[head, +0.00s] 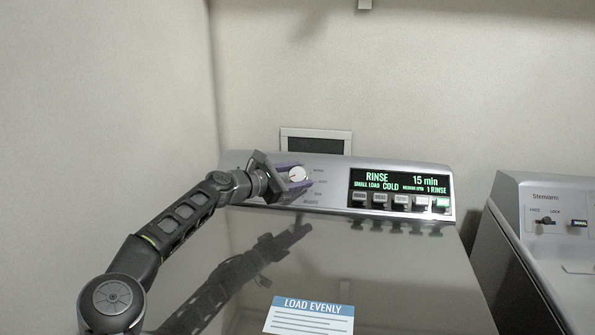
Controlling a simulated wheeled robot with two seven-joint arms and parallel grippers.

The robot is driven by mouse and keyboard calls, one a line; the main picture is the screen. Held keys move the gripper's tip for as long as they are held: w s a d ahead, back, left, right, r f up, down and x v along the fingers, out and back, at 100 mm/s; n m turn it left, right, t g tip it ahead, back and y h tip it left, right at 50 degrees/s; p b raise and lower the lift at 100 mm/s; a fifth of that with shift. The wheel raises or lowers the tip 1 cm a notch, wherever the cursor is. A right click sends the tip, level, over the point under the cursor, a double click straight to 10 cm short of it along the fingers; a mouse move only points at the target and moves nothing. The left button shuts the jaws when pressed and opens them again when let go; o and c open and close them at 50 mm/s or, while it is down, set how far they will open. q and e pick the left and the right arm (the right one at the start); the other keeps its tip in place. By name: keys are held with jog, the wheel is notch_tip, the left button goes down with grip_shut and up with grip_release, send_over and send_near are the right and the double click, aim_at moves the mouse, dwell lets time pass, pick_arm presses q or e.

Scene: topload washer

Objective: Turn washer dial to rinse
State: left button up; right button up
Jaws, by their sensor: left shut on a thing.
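The washer's round white dial (298,174) sits on the left part of the sloped grey control panel (332,187). My left gripper (292,177) is at the panel with its fingers around the dial, shut on it. The fingers hide part of the dial's edge and some of the labels beside it. The green display (400,182) right of the dial reads RINSE, 15 min, SMALL LOAD, COLD and 1 RINSE. My right gripper is not in view.
A row of buttons (400,200) lies under the display, the rightmost lit green. The glossy washer lid (370,270) is closed and carries a LOAD EVENLY label (310,316). A second machine (555,225) stands at the right. A wall is close on the left.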

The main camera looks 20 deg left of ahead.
aim_at(293, 176)
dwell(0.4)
pick_arm(q)
jog(key=o, duration=1.4)
jog(key=shift+c, duration=0.2)
jog(key=shift+s+a, duration=0.1)
jog(key=b+v, duration=0.2)
jog(key=v, duration=0.4)
jog(key=shift+s+a, duration=0.2)
jog(key=shift+s, duration=0.1)
jog(key=shift+s+r, duration=0.2)
jog(key=shift+s, duration=0.2)
jog(key=shift+a, duration=0.1)
